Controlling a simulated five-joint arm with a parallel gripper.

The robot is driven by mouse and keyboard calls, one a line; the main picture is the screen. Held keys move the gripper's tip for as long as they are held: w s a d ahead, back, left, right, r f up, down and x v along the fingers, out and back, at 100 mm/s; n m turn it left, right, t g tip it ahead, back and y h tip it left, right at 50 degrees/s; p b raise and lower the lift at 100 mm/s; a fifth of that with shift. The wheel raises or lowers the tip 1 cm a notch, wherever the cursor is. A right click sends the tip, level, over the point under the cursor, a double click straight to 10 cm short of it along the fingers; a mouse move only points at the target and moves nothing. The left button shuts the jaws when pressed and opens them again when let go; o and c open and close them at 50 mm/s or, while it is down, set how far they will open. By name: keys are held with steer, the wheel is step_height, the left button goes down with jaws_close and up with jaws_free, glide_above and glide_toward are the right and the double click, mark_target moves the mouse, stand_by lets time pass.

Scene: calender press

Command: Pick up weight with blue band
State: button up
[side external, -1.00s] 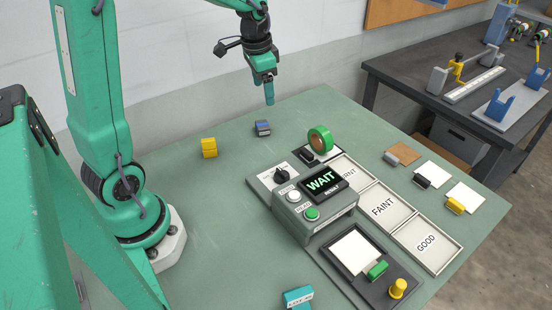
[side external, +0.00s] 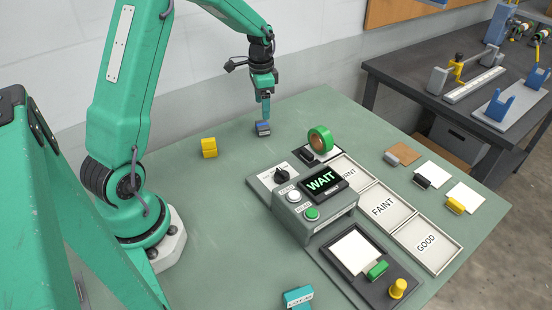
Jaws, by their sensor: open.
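The weight with the blue band (side external: 263,130) is a small dark grey block with blue on it, standing on the green table near its back edge. My gripper (side external: 265,116) points down directly above it, with the fingertips at or just above its top. The jaws are open; from this side the gap between the fingers is hard to see. I cannot tell whether the fingers straddle the block.
A yellow block (side external: 209,148) stands to the left. A green tape roll (side external: 320,139) stands to the right. The control box reading WAIT (side external: 318,203) is in front, with labelled trays (side external: 384,210) beside it. A teal block (side external: 298,297) lies at the front edge.

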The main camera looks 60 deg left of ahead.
mark_target(263, 124)
steer(key=shift+f, duration=0.85)
steer(key=shift+s+f, duration=0.1)
steer(key=shift+f, duration=2.5)
steer(key=c, duration=1.4)
